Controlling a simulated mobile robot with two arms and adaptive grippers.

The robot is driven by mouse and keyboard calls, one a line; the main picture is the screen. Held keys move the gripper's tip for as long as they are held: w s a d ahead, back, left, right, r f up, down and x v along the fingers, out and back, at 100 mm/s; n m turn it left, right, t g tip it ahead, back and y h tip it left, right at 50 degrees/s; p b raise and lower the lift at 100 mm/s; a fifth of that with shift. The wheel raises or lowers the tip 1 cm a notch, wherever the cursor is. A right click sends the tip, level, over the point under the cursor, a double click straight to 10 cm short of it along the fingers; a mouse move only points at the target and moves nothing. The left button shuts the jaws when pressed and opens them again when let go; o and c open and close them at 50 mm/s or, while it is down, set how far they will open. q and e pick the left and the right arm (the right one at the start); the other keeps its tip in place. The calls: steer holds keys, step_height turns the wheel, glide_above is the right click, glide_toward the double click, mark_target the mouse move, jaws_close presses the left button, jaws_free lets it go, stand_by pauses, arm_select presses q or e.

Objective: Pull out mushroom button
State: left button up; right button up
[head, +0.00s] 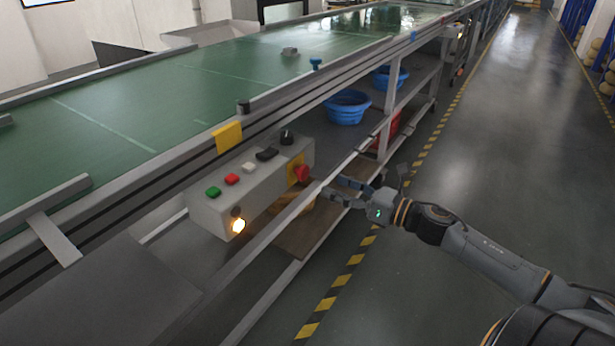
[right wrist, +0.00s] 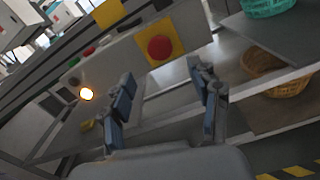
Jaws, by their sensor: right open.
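My left gripper is not in view.
The box carries a green button (head: 213,192), a red button (head: 232,179), a white button, black switches and a lit lamp (head: 238,226). The green conveyor (head: 170,95) runs behind. Blue basins (head: 347,108) stand on the shelf. The floor at right is clear.

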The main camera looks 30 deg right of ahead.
mark_target(306, 174)
steer(key=shift+x, duration=4.35)
steer(key=shift+d, duration=0.1)
